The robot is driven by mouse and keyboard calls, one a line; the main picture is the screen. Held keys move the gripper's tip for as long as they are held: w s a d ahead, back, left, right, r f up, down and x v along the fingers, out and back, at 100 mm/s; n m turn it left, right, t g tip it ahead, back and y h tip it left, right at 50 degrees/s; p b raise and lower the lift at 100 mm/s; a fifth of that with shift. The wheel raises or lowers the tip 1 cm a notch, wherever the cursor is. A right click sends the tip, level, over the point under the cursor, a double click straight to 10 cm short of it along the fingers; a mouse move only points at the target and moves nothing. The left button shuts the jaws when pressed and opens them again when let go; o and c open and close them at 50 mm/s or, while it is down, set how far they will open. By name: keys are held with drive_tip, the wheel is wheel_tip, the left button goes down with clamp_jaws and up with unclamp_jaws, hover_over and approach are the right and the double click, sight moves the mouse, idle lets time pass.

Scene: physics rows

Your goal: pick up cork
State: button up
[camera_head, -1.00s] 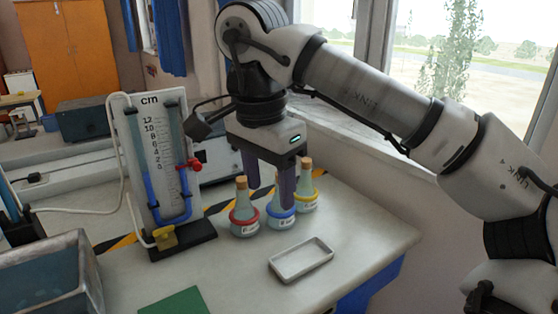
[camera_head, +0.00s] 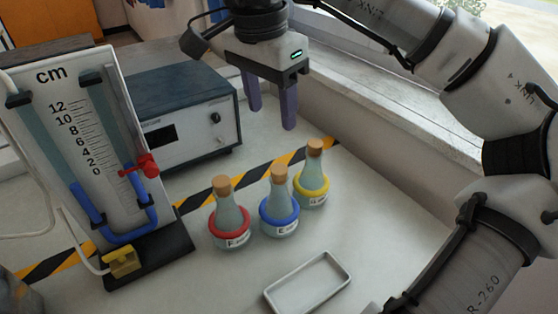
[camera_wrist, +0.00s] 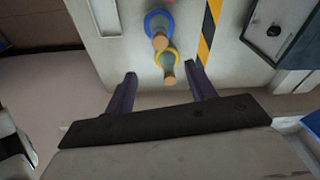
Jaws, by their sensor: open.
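Three flasks with tan corks stand upright in a row: a red-ringed flask (camera_head: 231,222), a blue-ringed flask (camera_head: 279,212) and a yellow-ringed flask (camera_head: 311,188). Their corks are the red flask's cork (camera_head: 221,184), the blue flask's cork (camera_head: 278,173) and the yellow flask's cork (camera_head: 315,146), each in its flask's neck. My gripper (camera_head: 271,117) is open and empty, with its fingers pointing down, above and apart from the corks. In the wrist view the yellow flask's cork (camera_wrist: 169,79) appears between the fingers, and the blue flask's cork (camera_wrist: 160,42) lies beyond.
A white tray (camera_head: 345,274) lies in front of the flasks. A manometer board (camera_head: 75,150) with tubes stands at left, and a grey instrument box (camera_head: 185,115) behind. A window sill (camera_head: 400,115) borders the right. Striped tape (camera_head: 293,158) runs behind the flasks.

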hover_over(279, 168)
drive_tip(key=s, duration=0.1)
drive_tip(key=f, duration=0.7)
drive_tip(key=shift+a+f, duration=0.1)
drive_tip(key=shift+a, duration=0.2)
drive_tip(key=shift+w+d+f+p, duration=0.1)
drive_tip(key=shift+w+f+p, duration=0.05)
drive_tip(key=shift+f, duration=0.8)
drive_tip(key=shift+w+d+f+p, duration=0.1)
drive_tip(key=shift+f+p, duration=0.05)
drive_tip(key=shift+f, duration=0.8)
drive_tip(key=shift+w+d+f+p, duration=0.1)
drive_tip(key=shift+w+f+p, duration=0.05)
drive_tip(key=shift+f, duration=0.8)
drive_tip(key=c, duration=1)
